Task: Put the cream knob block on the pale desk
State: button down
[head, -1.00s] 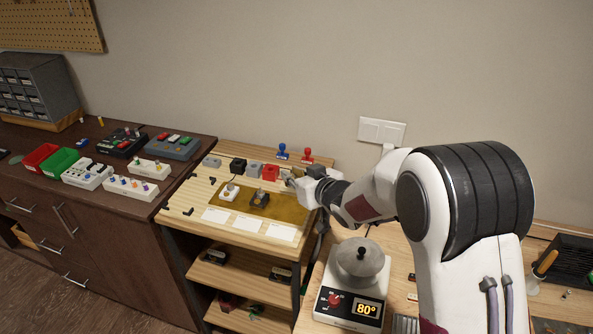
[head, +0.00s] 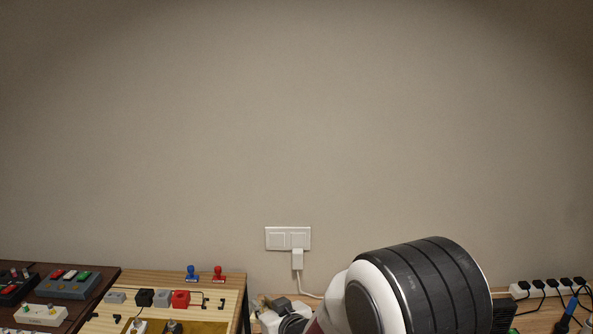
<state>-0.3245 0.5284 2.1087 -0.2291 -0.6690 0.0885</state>
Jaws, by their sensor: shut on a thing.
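My gripper (head: 272,309) is low in the head view, right of the wooden board bench. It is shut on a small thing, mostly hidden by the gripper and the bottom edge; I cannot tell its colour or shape. On the bench, a white block with a knob (head: 137,327) and a dark one beside it (head: 173,327) stand at the bottom edge, cut off. I cannot tell whether any visible block is the cream knob block. A strip of pale wooden desk (head: 545,322) shows at the lower right, partly behind my arm.
Grey, black and red blocks (head: 180,298) line the back of the bench (head: 150,278), with blue and red stamp-like pieces (head: 218,274) behind. A plugged wall socket (head: 288,238) has a hanging cable. A power strip (head: 545,289) stands at the right. The dark desk (head: 105,275) is left.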

jog(key=s+d+r+m+h, duration=0.1)
jog(key=d+m+h, duration=0.1)
jog(key=d, duration=0.6)
jog(key=s+d+r+m+t+h, duration=0.1)
jog(key=d+m+h, duration=0.1)
jog(key=d, duration=0.6)
jog(key=s+d+r+m+h, duration=0.1)
jog(key=d+h, duration=0.1)
jog(key=d, duration=0.7)
jog(key=shift+r+m+t, duration=0.3)
jog(key=shift+r+m, duration=0.1)
